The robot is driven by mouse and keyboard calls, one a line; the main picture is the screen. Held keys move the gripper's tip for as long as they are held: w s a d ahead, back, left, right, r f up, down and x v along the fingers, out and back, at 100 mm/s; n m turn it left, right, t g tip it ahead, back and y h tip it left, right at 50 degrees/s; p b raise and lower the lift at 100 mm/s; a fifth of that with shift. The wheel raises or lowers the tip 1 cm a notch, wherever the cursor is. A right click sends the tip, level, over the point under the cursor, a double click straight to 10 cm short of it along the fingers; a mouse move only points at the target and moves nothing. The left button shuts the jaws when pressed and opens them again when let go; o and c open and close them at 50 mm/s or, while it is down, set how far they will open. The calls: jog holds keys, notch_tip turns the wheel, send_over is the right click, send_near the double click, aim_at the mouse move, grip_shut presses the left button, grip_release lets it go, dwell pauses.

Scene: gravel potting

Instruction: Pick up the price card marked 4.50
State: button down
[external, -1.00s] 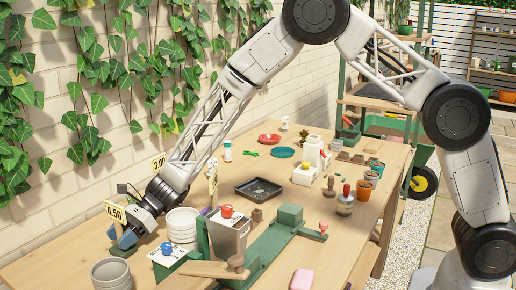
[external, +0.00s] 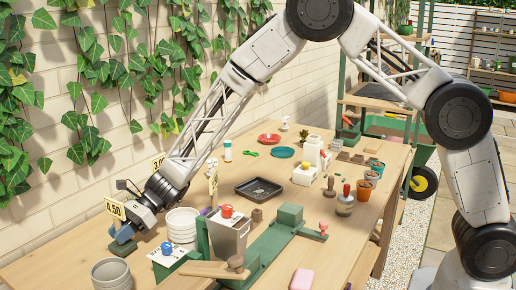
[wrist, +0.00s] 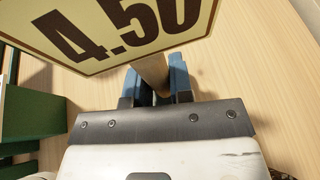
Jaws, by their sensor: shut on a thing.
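The price card marked 4.50 (external: 115,209) is cream with a dark border on a thin wooden stick, at the left end of the bench. In the wrist view the card (wrist: 120,28) fills the upper left, with its stick (wrist: 153,72) running down between the blue fingers. My gripper (wrist: 155,88) is shut on the stick, below the card. In the external view my gripper (external: 122,234) is low near the bench, beside a small dark green block (external: 120,249). I cannot tell whether the stick's foot touches the block.
A white tub (external: 183,226) stands right of my gripper and a grey pot (external: 111,271) in front. A green box with a metal scoop bin (external: 229,237) is further right. Another price card (external: 158,162) behind is partly hidden by my arm. The bench holds several other items.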

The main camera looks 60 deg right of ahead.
aim_at(115, 203)
notch_tip(115, 203, up, 9)
jog(key=shift+f, duration=0.1)
dwell(0.4)
